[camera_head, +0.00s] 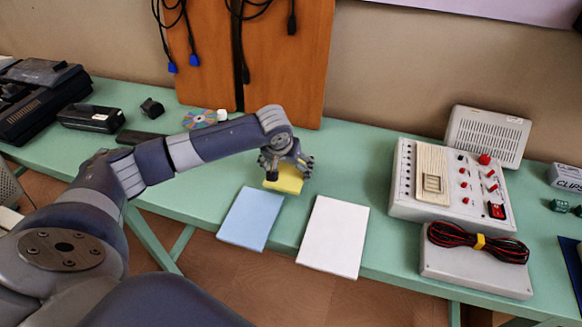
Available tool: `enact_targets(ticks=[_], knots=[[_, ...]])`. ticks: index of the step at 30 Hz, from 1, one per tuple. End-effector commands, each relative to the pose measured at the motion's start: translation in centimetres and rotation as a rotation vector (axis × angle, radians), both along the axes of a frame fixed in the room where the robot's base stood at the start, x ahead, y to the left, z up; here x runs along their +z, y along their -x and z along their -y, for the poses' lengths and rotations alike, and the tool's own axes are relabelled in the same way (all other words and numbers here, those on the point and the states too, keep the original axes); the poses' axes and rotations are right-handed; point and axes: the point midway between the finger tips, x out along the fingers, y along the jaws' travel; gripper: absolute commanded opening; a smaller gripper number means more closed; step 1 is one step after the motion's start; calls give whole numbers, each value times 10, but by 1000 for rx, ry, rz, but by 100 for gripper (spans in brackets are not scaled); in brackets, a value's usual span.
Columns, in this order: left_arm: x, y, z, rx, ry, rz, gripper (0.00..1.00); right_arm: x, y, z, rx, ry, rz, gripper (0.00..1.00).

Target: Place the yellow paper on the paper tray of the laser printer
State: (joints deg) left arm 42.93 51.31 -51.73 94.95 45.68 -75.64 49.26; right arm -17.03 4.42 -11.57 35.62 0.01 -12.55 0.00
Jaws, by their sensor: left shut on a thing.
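The yellow paper (288,181) is a small block at the middle of the green table. My left gripper (283,172) points down over it and is shut on it; the fingers and wrist hide part of the paper. I cannot tell whether the paper touches the table. A light blue paper (251,218) and a white paper (333,237) lie flat in front of it, near the table's front edge. No laser printer with a paper tray can be made out for sure. My right gripper is out of view.
A control box (452,187) with red knobs and a grey case with coiled cables (478,242) fill the right. Cables hang on a wooden board (285,60).

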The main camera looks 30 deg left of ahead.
Motion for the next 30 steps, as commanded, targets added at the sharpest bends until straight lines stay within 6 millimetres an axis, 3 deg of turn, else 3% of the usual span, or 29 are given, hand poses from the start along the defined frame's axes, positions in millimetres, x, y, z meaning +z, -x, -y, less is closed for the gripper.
enact_targets(ticks=[3, 7, 17, 28, 29, 30], knots=[[0, -18, -2, 2, 3, 2, 59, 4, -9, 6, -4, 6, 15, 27], [-2, -26, -5, 0, 0, 0, 59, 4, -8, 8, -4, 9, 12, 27], [-36, -26, -5, -1, -1, 0, 59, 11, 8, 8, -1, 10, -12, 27], [-41, -26, -5, 0, 1, 0, 59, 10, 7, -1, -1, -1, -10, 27], [-41, -26, -5, -1, 0, -1, 91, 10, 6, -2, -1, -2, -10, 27], [-41, -26, -5, -1, 0, 0, 100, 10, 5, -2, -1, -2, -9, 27]])
